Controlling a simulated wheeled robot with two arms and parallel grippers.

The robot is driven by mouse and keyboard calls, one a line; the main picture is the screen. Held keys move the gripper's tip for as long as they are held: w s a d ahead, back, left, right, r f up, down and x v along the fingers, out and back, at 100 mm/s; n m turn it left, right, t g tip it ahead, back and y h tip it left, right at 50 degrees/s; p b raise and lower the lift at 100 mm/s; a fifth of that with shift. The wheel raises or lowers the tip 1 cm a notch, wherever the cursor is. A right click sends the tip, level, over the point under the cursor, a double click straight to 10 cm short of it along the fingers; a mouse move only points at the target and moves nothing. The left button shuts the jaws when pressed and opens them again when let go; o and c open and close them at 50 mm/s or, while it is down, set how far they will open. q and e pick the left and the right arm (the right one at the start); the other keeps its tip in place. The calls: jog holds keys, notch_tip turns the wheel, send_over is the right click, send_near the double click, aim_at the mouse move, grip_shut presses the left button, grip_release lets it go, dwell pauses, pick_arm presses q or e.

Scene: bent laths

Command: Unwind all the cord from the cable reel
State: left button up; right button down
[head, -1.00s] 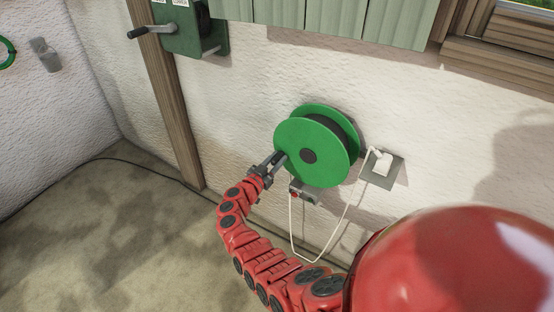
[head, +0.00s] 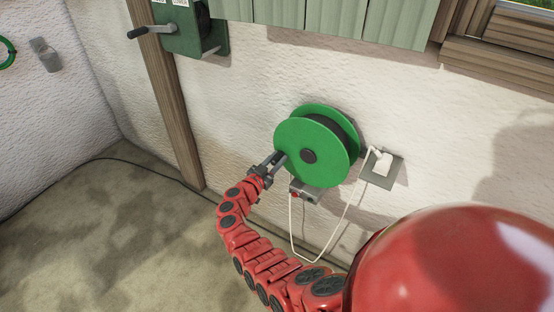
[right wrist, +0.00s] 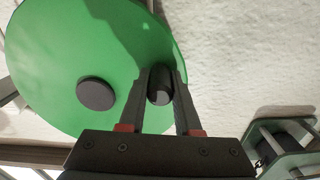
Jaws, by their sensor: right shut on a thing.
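The cable reel (head: 320,150) is mounted on the wall, with round green flanges and a dark hub cap. Between the flanges there is a dark winding (head: 338,124); I cannot tell how much cord is on it. My right gripper (head: 277,159) is at the left edge of the front flange. In the right wrist view its fingers (right wrist: 161,88) are shut on a short dark crank knob (right wrist: 159,86) standing out from the green flange (right wrist: 60,50). The knob is mostly hidden in the head view. My left gripper is not in view.
A white cord (head: 338,220) hangs in a loop below the reel to a plug in the wall socket (head: 381,169). A grey box (head: 306,194) with a red button sits under the reel. A green winch (head: 185,28) hangs upper left. A dark cable (head: 150,169) lies on the floor.

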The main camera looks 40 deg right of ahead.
aim_at(307, 129)
jog(key=shift+r, duration=0.15)
